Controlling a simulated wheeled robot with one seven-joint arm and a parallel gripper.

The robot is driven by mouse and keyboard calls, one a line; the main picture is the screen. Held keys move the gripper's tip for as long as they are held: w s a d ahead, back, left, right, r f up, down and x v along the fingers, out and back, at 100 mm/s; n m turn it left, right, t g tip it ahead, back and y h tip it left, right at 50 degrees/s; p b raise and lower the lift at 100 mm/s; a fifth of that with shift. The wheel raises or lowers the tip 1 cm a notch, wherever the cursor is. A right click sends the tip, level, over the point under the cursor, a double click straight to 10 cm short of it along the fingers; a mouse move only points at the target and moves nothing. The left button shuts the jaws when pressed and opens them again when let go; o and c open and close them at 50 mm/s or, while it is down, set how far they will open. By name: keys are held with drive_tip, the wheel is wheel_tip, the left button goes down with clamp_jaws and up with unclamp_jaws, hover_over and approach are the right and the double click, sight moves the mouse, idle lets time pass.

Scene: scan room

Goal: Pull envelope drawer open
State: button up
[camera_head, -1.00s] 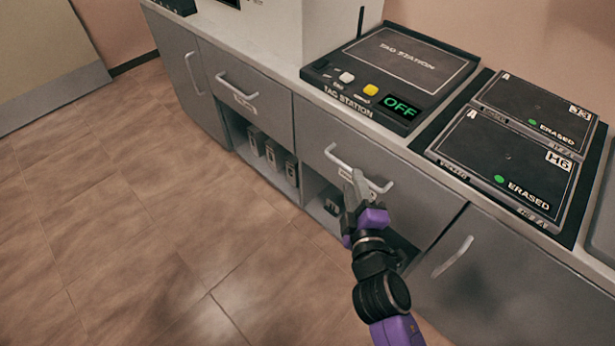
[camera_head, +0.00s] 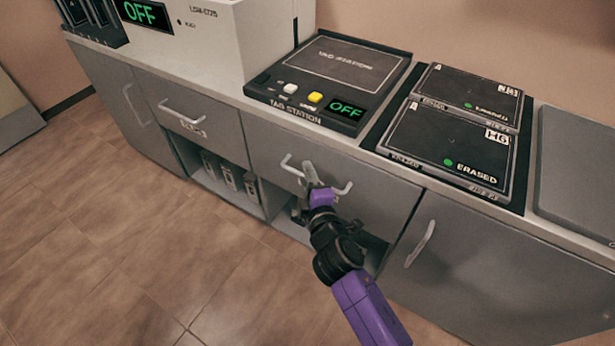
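A grey drawer front (camera_head: 375,192) with a light bar handle (camera_head: 292,164) sits under the counter, below the tag station; its label is mostly hidden behind my gripper. I cannot read whether it is the envelope drawer. The drawer looks about flush with the cabinet. My gripper (camera_head: 311,174) is at the middle of this handle, fingers pointing at the drawer front. The fingers overlap the bar in the picture; whether they are closed around it or only in front of it is unclear. A second drawer (camera_head: 190,112) with a handle and small label is to the left, shut.
The tag station (camera_head: 330,80), reading OFF, stands on the counter. Right of it are two black panels marked ERASED (camera_head: 450,150). Open shelves (camera_head: 228,176) hold several grey boxes. A cupboard door with handle (camera_head: 420,245) is at the right. The floor (camera_head: 130,240) is clear.

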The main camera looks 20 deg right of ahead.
drive_tip(key=shift+c, duration=0.2)
clamp_jaws()
idle(1.2)
